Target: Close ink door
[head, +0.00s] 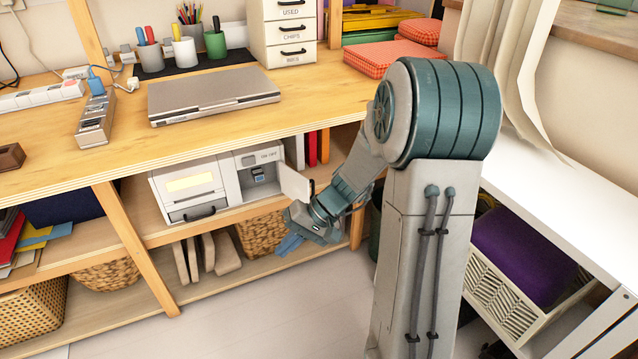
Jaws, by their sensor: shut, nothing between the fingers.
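A white printer (190,188) stands on the middle shelf under the desk. In its right part an ink bay (262,177) is uncovered, with a dark recess and a small blue-grey piece inside. The ink door (294,184), a pale flat panel, stands swung out at the bay's right side. My gripper (304,224) is low in front of the shelf, just below and right of the door. Its fingers are small and partly hidden by my wrist; it looks shut and empty. I cannot tell whether it touches the door.
A wooden shelf post (358,222) stands right of my wrist. Red and orange books (318,148) stand right of the printer. A wicker basket (262,234) and beige upright pieces (200,254) are below. The floor (290,310) in front is clear.

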